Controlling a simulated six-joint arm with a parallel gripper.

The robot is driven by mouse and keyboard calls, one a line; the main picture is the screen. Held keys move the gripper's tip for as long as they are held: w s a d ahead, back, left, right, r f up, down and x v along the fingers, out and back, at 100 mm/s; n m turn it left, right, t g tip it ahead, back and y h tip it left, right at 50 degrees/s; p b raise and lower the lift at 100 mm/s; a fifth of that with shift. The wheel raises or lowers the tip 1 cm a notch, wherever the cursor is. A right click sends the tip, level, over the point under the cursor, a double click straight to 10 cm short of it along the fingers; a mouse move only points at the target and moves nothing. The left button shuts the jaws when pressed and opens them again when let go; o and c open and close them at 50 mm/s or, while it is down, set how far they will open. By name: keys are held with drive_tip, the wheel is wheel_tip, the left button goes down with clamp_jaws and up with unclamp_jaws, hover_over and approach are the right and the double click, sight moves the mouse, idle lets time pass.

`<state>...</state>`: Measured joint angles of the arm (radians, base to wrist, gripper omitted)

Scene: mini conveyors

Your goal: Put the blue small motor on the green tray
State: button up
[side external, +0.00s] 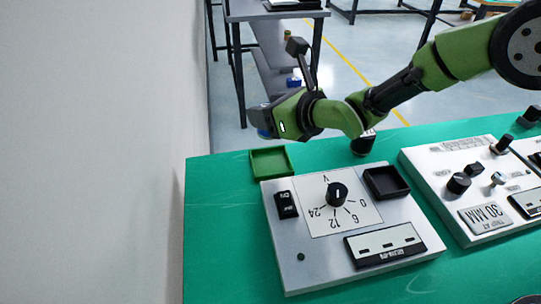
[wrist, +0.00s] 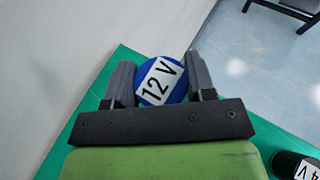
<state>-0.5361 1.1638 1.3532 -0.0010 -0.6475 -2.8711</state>
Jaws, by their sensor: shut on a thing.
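The blue small motor (wrist: 160,80) sits between the two fingers of my gripper (wrist: 158,62) in the wrist view, its round end with a white "12 V" label facing the camera. In the side view my gripper (side external: 259,119) is shut on the motor (side external: 264,133), of which only a small blue part shows. It is held in the air, above and slightly left of the green tray (side external: 271,161). The tray is square, shallow and empty, at the back left of the green table. I cannot make out the tray in the wrist view.
A dark motor (side external: 363,145) stands behind the panel; one shows at the wrist view's lower right (wrist: 296,166). A second panel (side external: 440,200) is on the right.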

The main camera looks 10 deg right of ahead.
wheel_tip(320, 180, down, 8)
drive_tip(key=shift+f, duration=0.25)
drive_tip(key=o, duration=1.1)
drive_tip(key=shift+f, duration=0.2)
drive_tip(key=shift+o, duration=0.2)
drive_tip(key=shift+r, duration=0.1)
drive_tip(key=shift+s+d+r, duration=0.1)
drive_tip(key=v, duration=1.1)
drive_tip(key=shift+s+d+r, duration=0.2)
drive_tip(key=shift+s, duration=0.1)
